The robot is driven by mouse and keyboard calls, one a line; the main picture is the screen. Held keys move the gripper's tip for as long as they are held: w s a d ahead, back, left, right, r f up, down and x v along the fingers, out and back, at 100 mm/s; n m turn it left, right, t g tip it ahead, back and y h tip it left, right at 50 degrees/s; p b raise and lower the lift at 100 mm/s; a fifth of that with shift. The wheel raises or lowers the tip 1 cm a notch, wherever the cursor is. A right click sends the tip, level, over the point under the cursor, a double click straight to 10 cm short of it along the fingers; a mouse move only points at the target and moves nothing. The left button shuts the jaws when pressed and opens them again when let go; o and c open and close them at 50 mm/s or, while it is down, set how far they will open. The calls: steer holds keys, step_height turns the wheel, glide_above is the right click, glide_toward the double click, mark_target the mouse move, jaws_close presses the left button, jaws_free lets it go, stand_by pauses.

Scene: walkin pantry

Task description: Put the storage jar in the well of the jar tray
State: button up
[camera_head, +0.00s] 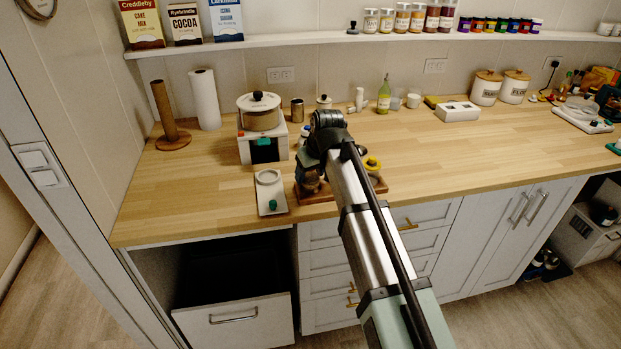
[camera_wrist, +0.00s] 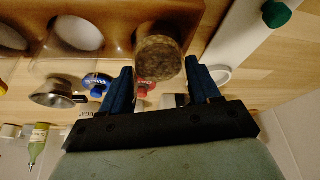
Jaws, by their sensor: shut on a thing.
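The storage jar (camera_wrist: 158,62) is a short cylinder with a mottled brown round end, seen between the two blue fingers of my gripper (camera_wrist: 160,88) in the wrist view. My gripper is shut on it. In the head view the jar (camera_head: 310,181) is partly hidden by the dark gripper, over the left part of the jar tray. The jar tray (camera_head: 318,198) is brown wood at the counter's front edge. In the wrist view the tray (camera_wrist: 118,30) shows pale round wells to the left of the jar. I cannot tell whether the jar touches the tray.
A white scale (camera_head: 271,206) with a green knob lies just left of the tray. A white appliance (camera_head: 250,148) with a pot stands behind it. A yellow-topped item (camera_head: 372,163) is at the tray's right. The counter farther right (camera_head: 450,155) is clear.

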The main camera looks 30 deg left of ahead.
steer(key=shift+f, duration=1)
steer(key=shift+f, duration=0.25)
steer(key=o, duration=1)
steer(key=shift+f, duration=0.1)
steer(key=shift+o, duration=0.8)
steer(key=shift+s+f, duration=0.1)
steer(key=shift+s, duration=0.05)
steer(key=shift+r, duration=0.45)
steer(key=v, duration=1.2)
